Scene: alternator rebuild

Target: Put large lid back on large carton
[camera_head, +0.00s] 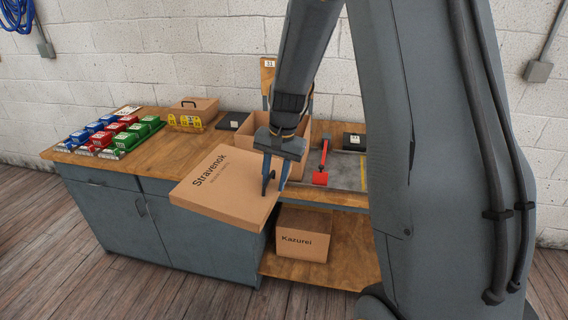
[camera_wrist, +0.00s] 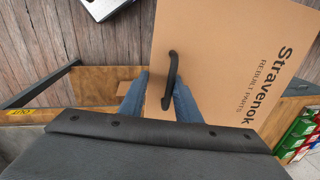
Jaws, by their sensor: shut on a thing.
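The large lid (camera_head: 218,188), a flat tan cardboard lid marked "Stravenok", hangs tilted in front of the bench, apart from the carton. My gripper (camera_head: 273,186) is shut on its dark handle (camera_wrist: 172,78). In the wrist view the lid (camera_wrist: 225,50) spreads to the upper right between and beyond my blue fingers. The large carton (camera_head: 300,133), brown and open at the top, stands on the bench behind my gripper. My gripper and the lid hide much of its front.
A red tool (camera_head: 321,168) lies right of the carton. A "Kazurei" carton (camera_head: 303,241) sits on the lower shelf.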

